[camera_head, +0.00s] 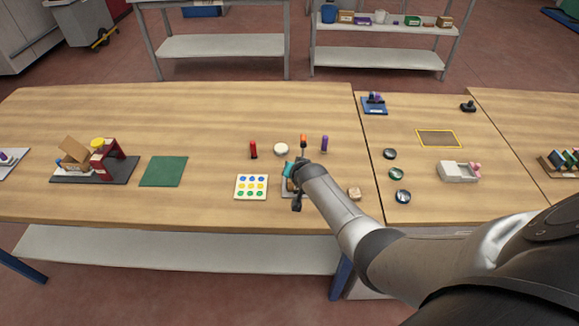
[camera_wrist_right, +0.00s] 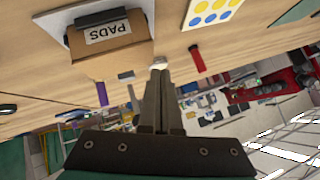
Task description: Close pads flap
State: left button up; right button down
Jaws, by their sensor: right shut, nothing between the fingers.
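The brown pads box (camera_wrist_right: 140,52), with a white label reading PADS (camera_wrist_right: 107,32), shows upside down at the upper left of the right wrist view. A dark strip (camera_wrist_right: 103,16) lies beside the label. I cannot clearly tell the flap's angle. In the head view my right arm covers most of this spot, and only part of a grey plate (camera_head: 287,188) shows. My right gripper (camera_wrist_right: 158,68) is shut and empty, its fingers beside the box in the wrist picture. I cannot tell whether they touch it. My left gripper is out of view.
A dotted card (camera_head: 252,187) lies left of my right gripper. A red upright piece (camera_head: 253,149), a white disc (camera_head: 281,149) and a purple upright piece (camera_head: 325,143) stand behind. A small wooden block (camera_head: 354,193) is to the right. The table's front left is clear.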

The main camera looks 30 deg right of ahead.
jog(key=shift+r+p, duration=0.6)
jog(key=shift+r, duration=0.1)
notch_tip(320, 180, up, 3)
jog(key=p, duration=0.2)
jog(key=shift+p, duration=0.4)
jog(key=s+a+r+p, duration=0.3)
jog(key=s+r, duration=0.3)
jog(key=shift+a+r, duration=0.2)
jog(key=shift+a, duration=0.1)
jog(key=shift+s, duration=0.2)
